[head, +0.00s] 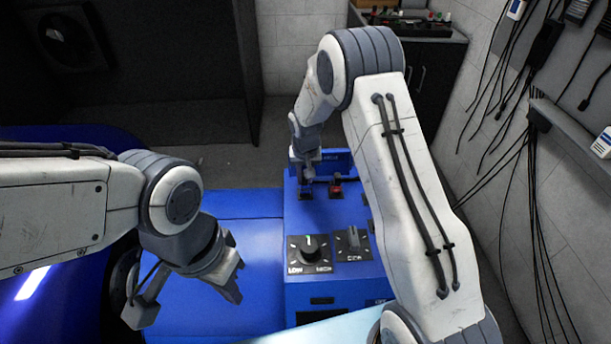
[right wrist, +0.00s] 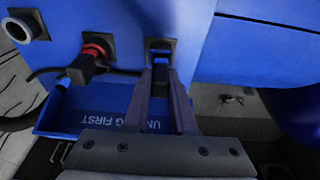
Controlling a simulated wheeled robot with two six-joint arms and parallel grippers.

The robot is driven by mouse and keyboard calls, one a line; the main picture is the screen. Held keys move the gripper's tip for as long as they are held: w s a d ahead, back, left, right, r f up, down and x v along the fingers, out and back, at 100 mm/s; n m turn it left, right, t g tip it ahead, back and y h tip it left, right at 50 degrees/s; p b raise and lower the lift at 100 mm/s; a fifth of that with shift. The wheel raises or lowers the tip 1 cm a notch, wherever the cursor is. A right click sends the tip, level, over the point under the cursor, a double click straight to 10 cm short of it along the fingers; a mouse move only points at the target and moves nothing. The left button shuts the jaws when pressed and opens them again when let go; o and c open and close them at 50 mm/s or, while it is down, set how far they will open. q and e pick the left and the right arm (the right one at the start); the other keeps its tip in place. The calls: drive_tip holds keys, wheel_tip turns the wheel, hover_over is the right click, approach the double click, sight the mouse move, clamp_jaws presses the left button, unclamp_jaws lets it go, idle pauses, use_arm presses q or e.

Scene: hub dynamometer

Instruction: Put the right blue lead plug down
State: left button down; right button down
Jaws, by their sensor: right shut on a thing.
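My right gripper (head: 306,172) reaches down to the far end of the blue console (head: 300,275). In the right wrist view its two fingers (right wrist: 163,82) are close together and shut on a small dark blue plug (right wrist: 160,74), mostly hidden between them. The plug is right at a dark-framed socket (right wrist: 160,45); I cannot tell whether it sits in it. Beside it a black plug with a red ring (right wrist: 92,60) sits in the neighbouring socket; its red shows in the head view (head: 336,189). My left gripper (head: 187,303) is open and empty, left of the console.
A blue tray (right wrist: 85,118) with partly hidden lettering lies beside the sockets. An empty round socket (right wrist: 22,27) is at the wrist view's left edge. The console carries a LOW/HIGH knob (head: 310,250) and a smaller switch (head: 352,240). Cables hang on the right wall.

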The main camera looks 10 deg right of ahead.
drive_tip(key=shift+f, duration=0.3)
drive_tip(key=shift+s+f+b, duration=0.15)
drive_tip(key=shift+f+b, duration=0.4)
drive_tip(key=shift+f, duration=0.25)
drive_tip(key=c, duration=0.7)
unclamp_jaws()
drive_tip(key=shift+c, duration=0.2)
drive_tip(key=shift+r, duration=0.1)
drive_tip(key=shift+r, duration=0.15)
